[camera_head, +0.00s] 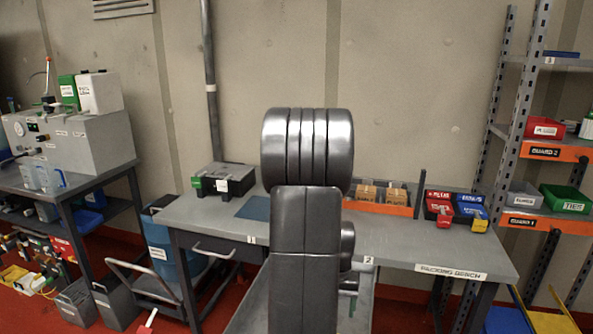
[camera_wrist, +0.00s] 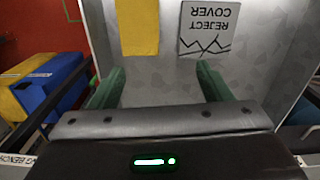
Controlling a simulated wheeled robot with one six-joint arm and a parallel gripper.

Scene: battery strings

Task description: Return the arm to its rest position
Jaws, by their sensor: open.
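In the wrist view my gripper (camera_wrist: 160,88) shows two green fingers spread wide apart, with nothing between them. Beyond the fingers is a grey speckled surface with a sign reading "REJECT COVER" (camera_wrist: 209,29), upside down, and a yellow patch (camera_wrist: 138,26) beside it. In the head view my arm (camera_head: 306,230) stands upright and folded in the middle, in front of the packing bench (camera_head: 400,245). My gripper's fingers cannot be seen in the head view; the arm hides part of the bench.
A black case (camera_head: 224,180) and blue mat (camera_head: 256,208) lie on the bench's left. An orange-fronted tray (camera_head: 378,208) and red and blue bins (camera_head: 470,208) are right. A shelf rack (camera_head: 517,130) stands right; a machine table (camera_head: 75,180) and a hand cart (camera_head: 150,285) stand left.

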